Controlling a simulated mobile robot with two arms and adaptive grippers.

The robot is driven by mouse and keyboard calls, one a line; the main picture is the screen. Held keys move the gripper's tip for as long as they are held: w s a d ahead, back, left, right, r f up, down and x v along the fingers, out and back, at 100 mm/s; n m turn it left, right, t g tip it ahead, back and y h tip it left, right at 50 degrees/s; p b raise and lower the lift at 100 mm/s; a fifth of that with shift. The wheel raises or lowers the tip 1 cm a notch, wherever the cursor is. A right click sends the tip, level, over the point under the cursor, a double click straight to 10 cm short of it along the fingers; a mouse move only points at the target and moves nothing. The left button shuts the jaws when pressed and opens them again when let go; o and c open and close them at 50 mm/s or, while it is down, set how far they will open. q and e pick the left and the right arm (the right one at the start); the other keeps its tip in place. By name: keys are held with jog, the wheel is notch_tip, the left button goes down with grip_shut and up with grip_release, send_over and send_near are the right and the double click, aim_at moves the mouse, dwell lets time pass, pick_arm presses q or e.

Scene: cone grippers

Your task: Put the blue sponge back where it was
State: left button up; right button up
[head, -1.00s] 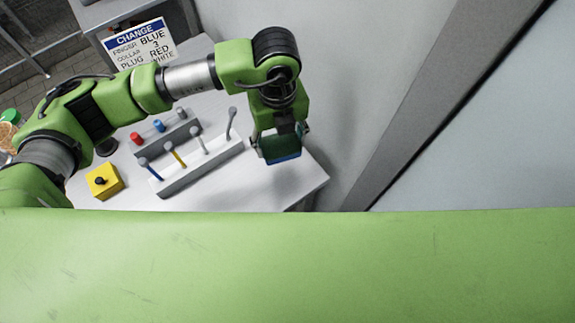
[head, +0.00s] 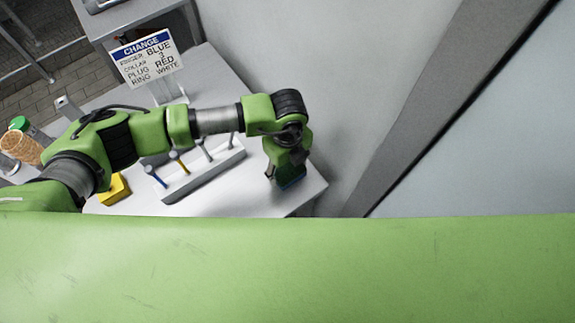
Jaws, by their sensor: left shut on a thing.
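My left gripper (head: 287,172) hangs over the right end of the grey table (head: 222,188), pointing down. The fingers hide the rest of the sponge. I cannot tell whether the sponge touches the tabletop or is just above it. My right gripper is not in view.
Left of the gripper stands a grey rack (head: 205,178) with several upright coloured pegs. A yellow block (head: 115,189) is partly behind my arm. A sign (head: 147,58) stands at the back. A wall rises right of the table.

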aim_at(287, 168)
pick_arm(q)
jog(key=shift+f, duration=0.2)
jog(key=shift+f, duration=0.1)
jog(key=o, duration=0.5)
jog(key=shift+f, duration=0.1)
jog(key=o, duration=0.5)
jog(key=shift+c, duration=0.2)
jog(key=shift+r, duration=0.35)
notch_tip(287, 168, up, 12)
jog(key=b, duration=0.2)
